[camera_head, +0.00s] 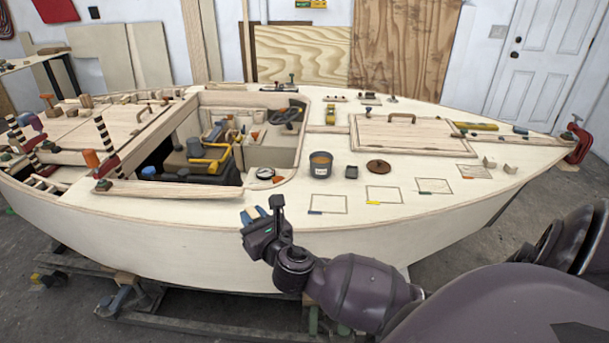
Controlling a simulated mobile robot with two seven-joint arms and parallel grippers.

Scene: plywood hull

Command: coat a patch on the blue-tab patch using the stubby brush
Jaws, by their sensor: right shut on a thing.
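The blue-tab patch (330,203) is a thin outlined rectangle on the pale deck near its front edge, with a small blue tab at its lower left corner. No coat shows clearly on it. My right gripper (264,215) is left of the patch, in front of the deck edge in the picture. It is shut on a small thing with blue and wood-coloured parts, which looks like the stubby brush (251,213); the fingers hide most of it. My left gripper is out of view.
Similar patches with yellow (384,193), green (434,186) and red (474,172) tabs lie to the right. A round brown lid (378,166) and small dark box (351,172) are near the pot. The open cockpit with tools is left; a raised hatch (405,134) lies behind.

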